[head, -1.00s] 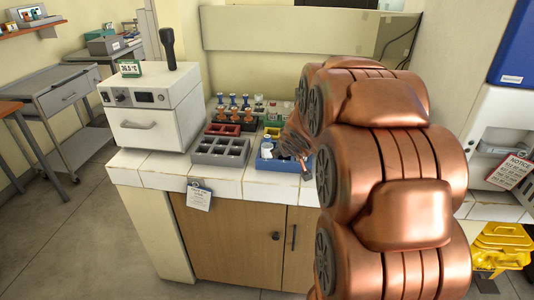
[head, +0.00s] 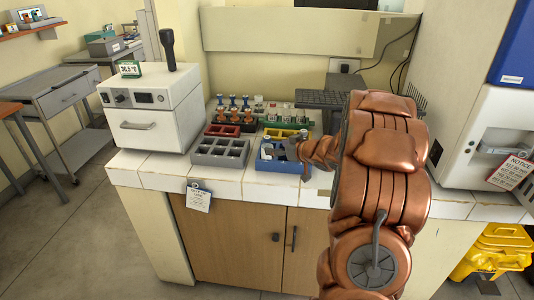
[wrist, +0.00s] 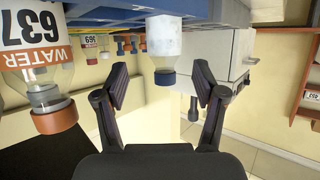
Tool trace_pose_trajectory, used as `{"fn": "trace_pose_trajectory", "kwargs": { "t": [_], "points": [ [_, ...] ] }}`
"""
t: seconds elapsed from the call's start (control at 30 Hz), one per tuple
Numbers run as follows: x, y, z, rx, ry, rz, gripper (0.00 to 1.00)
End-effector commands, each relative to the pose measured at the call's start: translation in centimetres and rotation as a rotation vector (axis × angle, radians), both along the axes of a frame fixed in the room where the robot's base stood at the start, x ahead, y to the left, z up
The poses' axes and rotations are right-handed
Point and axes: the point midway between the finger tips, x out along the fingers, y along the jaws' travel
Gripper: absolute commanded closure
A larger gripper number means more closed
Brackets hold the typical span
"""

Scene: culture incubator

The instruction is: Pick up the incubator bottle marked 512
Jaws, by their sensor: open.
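My gripper (wrist: 160,84) is open in the wrist view, which is upside down. An orange-capped bottle (wrist: 32,72), with a label that appears to read 637 and WATER, is at the left. I cannot read 512 on any bottle. In the head view my gripper (head: 290,150) is at the blue rack (head: 278,166), partly hiding its contents.
A grey rack (head: 220,153) sits left of the blue one, and a red rack (head: 222,130) is behind. Several small bottles (head: 240,112) stand at the back. A white incubator box (head: 150,110) is at the left.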

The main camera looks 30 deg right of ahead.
Motion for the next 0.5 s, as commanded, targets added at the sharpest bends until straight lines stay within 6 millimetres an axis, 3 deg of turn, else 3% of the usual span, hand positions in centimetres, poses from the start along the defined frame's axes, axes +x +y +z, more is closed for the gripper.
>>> {"fn": "trace_pose_trajectory", "kwargs": {
  "t": [0.5],
  "points": [
    [4.2,1.2,-2.7,-0.001,0.004,0.0,0.3]
  ]
}}
